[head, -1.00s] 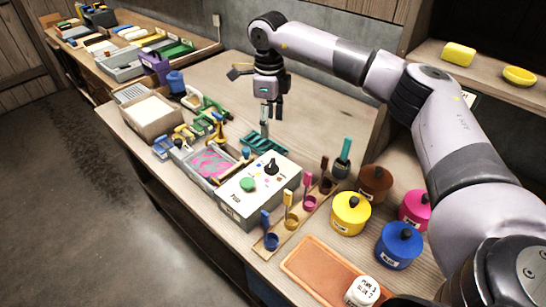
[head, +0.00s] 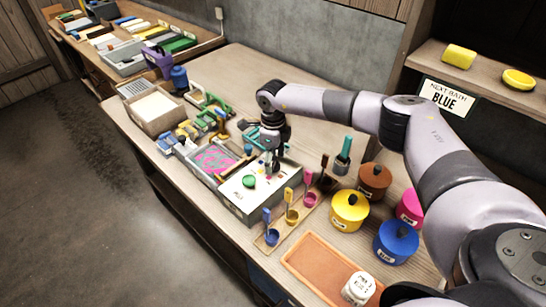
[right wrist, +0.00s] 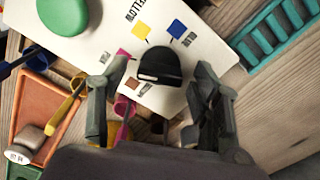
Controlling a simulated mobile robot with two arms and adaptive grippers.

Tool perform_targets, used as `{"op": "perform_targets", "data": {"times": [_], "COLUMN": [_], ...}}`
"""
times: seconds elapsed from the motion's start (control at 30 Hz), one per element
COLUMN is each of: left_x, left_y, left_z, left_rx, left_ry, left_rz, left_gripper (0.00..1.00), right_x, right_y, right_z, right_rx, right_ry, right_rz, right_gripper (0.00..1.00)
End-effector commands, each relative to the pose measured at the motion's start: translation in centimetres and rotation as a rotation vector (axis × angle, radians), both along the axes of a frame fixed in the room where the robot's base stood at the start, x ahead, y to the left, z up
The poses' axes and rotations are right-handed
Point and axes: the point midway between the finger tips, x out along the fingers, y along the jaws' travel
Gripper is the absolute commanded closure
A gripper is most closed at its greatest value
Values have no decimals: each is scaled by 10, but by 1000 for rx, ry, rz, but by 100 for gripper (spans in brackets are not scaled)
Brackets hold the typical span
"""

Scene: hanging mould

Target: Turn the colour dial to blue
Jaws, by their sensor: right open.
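The colour dial is a black knob (right wrist: 158,62) on the white top of a box (right wrist: 95,45). Yellow (right wrist: 141,32), blue (right wrist: 178,29), magenta and brown (right wrist: 133,84) squares lie around it. The knob has a pale mark on its lower side; I cannot tell which colour it points to. My right gripper (right wrist: 160,95) is open, a finger on either side of the knob in the picture; contact is unclear. In the head view this gripper (head: 272,160) is low over the box (head: 240,195) and hides the knob.
A green button (head: 249,181) is on the box. A pink-marked tray (head: 214,158) and small coloured cups stand beside it. Lidded pots, including a blue one (head: 396,242), stand to the right. A sign (head: 447,97) reads "NEXT BATH BLUE".

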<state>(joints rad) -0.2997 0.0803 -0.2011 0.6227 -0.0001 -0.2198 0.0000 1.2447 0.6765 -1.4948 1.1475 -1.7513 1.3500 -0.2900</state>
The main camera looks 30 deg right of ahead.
Motion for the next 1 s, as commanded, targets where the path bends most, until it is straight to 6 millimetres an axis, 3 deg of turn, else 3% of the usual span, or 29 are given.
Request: {"op": "perform_targets", "data": {"times": [0.13,0.83,1.0], "left_x": [-1,-1,-1], "left_y": [1,1,1], "left_z": [0,0,-1], "left_rx": [1,2,2], "left_ry": [2,4,4], "left_rz": [2,2,1], "left_gripper": [60,60,60], "right_x": [0,0,0], "right_y": [0,0,0], "right_z": [0,1,1], "right_rx": [0,0,0], "right_ry": [0,0,0], "right_rz": [0,-1,-7], "right_gripper": [42,89,90]}}
